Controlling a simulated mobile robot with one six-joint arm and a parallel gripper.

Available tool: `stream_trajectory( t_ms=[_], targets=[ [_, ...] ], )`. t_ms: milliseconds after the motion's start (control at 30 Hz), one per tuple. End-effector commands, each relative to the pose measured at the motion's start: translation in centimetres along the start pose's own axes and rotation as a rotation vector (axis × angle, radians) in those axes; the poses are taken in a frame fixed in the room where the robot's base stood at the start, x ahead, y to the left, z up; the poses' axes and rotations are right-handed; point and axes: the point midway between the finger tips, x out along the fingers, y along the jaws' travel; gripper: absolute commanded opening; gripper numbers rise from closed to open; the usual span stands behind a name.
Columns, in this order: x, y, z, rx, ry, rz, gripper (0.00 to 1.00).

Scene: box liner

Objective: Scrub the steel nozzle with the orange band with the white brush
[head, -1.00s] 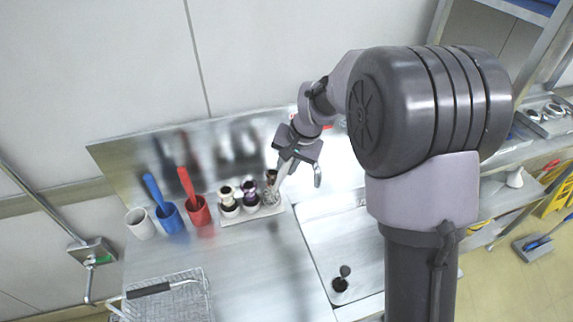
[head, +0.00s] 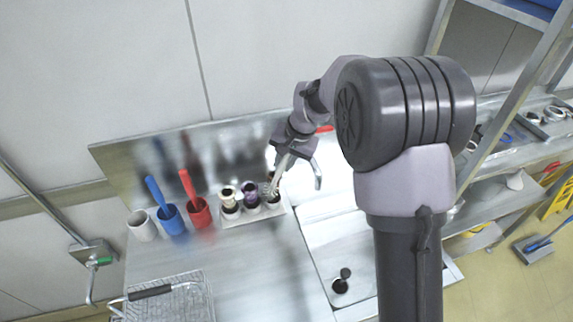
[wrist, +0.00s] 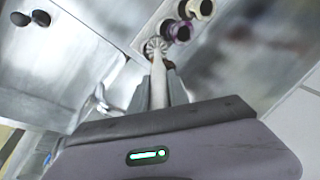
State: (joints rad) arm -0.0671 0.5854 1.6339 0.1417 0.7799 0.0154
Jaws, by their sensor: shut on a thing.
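My gripper (head: 291,152) is shut on the white brush (head: 279,173), seen from behind in the wrist view (wrist: 158,88). The brush points down and left, its round bristle head (wrist: 157,47) at the right end of the nozzle rack (head: 240,219). The rack holds a cream-topped nozzle (head: 228,196), a purple-banded nozzle (head: 251,193) and a third, dark-topped nozzle (head: 273,201) partly behind the brush head. I cannot make out an orange band on it. Whether the bristles touch it is unclear. The purple (wrist: 180,31) and cream (wrist: 201,8) nozzles show beside the bristles in the wrist view.
White, blue (head: 172,221) and red (head: 200,214) cups stand left of the rack; the blue and red ones hold handled tools. A wire basket (head: 175,300) is at front left. A curved metal tap (head: 318,175) stands close right of my gripper, above the sink.

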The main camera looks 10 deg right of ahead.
Motion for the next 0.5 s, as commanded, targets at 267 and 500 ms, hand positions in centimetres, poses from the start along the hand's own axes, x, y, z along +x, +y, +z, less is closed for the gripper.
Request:
stream_trajectory(
  t_ms=[267,500],
  targets=[
    [0.16,-0.33,-0.66,-0.002,0.005,0.000,0.00],
    [0.05,0.33,0.22,-0.001,0.006,0.000,0.00]
  ],
)
